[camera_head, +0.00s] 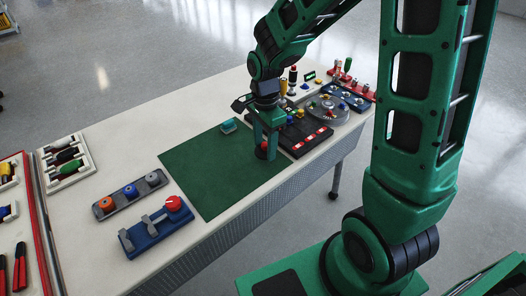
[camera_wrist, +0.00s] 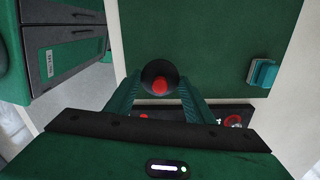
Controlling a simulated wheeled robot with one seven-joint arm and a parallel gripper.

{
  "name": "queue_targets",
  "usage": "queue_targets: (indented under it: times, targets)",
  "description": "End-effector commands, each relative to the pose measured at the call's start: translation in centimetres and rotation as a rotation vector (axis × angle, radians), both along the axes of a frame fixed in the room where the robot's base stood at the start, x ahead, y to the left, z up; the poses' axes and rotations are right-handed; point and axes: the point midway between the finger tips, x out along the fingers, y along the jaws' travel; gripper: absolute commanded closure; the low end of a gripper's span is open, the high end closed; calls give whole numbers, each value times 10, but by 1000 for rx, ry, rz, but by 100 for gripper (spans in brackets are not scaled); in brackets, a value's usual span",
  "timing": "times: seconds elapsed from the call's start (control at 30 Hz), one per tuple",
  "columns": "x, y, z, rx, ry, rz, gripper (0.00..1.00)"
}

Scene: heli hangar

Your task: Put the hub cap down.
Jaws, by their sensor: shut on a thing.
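My gripper (camera_head: 265,147) is shut on the hub cap (camera_wrist: 160,78), a dark round piece with a red middle between the fingertips in the wrist view. In the head view my fingers point down over the right part of the green mat (camera_head: 205,168), and only a bit of red shows at their tips. The mat also fills much of the wrist view (camera_wrist: 205,45). I cannot tell whether the hub cap touches the mat.
A small teal block (camera_head: 229,125) lies at the mat's far edge. A dark tray with red parts (camera_head: 312,140) is close right of my gripper, with a grey round tray (camera_head: 338,117) beyond. A blue fixture (camera_head: 150,232) stands left. The mat's middle is clear.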

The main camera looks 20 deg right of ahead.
Motion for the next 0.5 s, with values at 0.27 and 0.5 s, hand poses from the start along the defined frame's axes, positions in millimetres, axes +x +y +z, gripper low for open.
queue_targets:
  times: [0.27, 0.5]
  targets:
    - [-1, 0, -32, 0, 3, 0, 73]
    - [-1, -1, -32, 0, 1, -1, 73]
